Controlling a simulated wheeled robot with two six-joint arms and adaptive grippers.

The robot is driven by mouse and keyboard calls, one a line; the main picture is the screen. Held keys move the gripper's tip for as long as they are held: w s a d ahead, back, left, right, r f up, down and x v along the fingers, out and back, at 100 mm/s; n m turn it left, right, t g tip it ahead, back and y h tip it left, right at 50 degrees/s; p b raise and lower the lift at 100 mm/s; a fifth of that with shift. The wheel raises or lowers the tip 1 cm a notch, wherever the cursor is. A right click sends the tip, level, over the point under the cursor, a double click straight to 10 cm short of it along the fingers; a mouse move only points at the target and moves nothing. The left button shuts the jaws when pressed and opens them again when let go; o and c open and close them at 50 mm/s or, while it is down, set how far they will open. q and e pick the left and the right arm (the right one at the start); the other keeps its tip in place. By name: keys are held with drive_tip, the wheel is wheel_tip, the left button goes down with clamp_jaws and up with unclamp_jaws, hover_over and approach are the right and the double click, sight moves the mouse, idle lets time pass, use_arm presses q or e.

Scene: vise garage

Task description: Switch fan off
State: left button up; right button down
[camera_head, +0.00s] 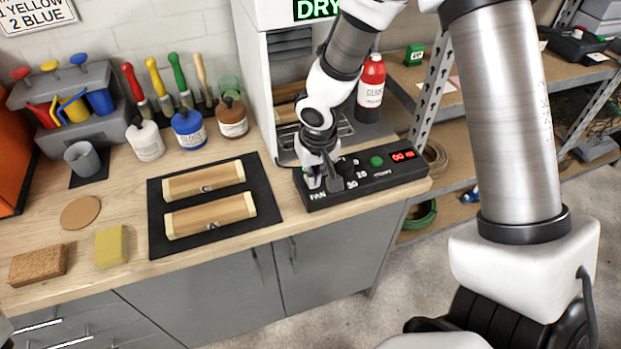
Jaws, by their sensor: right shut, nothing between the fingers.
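The black control panel (390,179) lies on the bench top in front of the white drying cabinet (249,60), whose green sign reads DRY. The panel has a FAN label at its left end, numbers in the middle, a green button (377,161) and a red lit display (402,155). My right gripper (325,185) is shut and empty, fingers down at the panel's left end by the FAN label. It covers the fan control there, so I cannot tell the switch position or whether the fingers touch it. My left gripper is not in view.
Two wooden pieces (210,213) lie on a black mat (163,245) left of the panel. Paint bottles (188,130), brushes and a grey caddy stand behind. A sponge (111,246) and brown block (38,264) lie at front left.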

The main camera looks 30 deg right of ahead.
drive_tip(key=shift+f, duration=0.25)
drive_tip(key=shift+r, duration=0.15)
wheel_tip(320, 180, up, 7)
drive_tip(key=p, duration=0.5)
drive_tip(key=shift+p, duration=0.3)
